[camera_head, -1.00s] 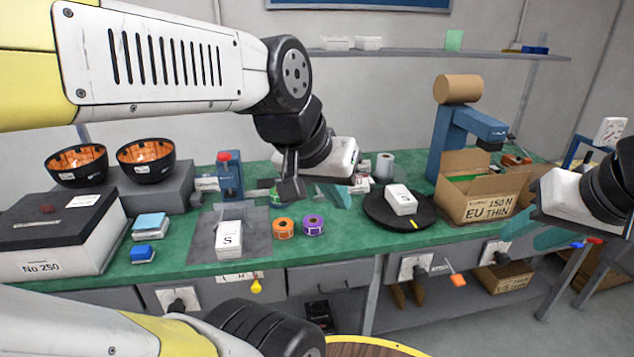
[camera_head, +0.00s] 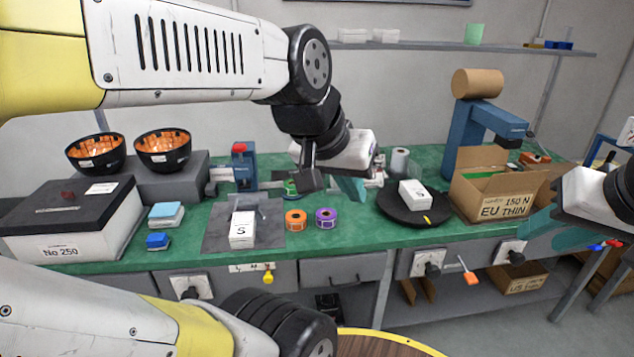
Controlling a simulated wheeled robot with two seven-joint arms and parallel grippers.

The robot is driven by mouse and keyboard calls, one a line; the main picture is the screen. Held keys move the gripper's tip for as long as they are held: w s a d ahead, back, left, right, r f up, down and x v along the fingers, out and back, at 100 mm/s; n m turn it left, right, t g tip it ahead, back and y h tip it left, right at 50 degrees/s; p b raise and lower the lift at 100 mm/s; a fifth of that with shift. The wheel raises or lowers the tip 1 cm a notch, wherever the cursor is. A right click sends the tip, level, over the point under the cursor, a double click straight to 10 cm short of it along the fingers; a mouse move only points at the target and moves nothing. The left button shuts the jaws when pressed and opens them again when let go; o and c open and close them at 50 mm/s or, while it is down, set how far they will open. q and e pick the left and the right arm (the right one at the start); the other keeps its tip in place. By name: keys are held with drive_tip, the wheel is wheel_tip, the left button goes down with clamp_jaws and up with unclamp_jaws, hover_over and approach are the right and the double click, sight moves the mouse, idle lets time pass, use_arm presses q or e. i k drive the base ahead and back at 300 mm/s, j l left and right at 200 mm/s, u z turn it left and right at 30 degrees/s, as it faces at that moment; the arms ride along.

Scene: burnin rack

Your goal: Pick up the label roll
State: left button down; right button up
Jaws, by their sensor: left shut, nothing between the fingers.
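Two label rolls stand side by side on the green bench: an orange roll (camera_head: 296,220) and a purple roll (camera_head: 327,218), each with a pale centre. A white roll (camera_head: 399,161) stands further back. My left gripper (camera_head: 350,188) hangs over the bench, above and behind the coloured rolls in the picture, apart from them. It is shut and empty; its fingertips are partly hidden by its own body. My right gripper (camera_head: 556,228) is at the right edge, in front of the cardboard box; its finger opening does not show clearly.
A white box marked S (camera_head: 243,231) lies on a grey mat left of the rolls. A black turntable (camera_head: 415,214) with a white box is to the right.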

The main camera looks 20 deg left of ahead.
sight(289, 189)
drive_tip(key=i+j, duration=0.1)
drive_tip(key=i, duration=0.25)
drive_tip(key=i+u, duration=0.3)
drive_tip(key=u, duration=0.15)
drive_tip(key=i+u, duration=0.25)
drive_tip(key=u, duration=2.05)
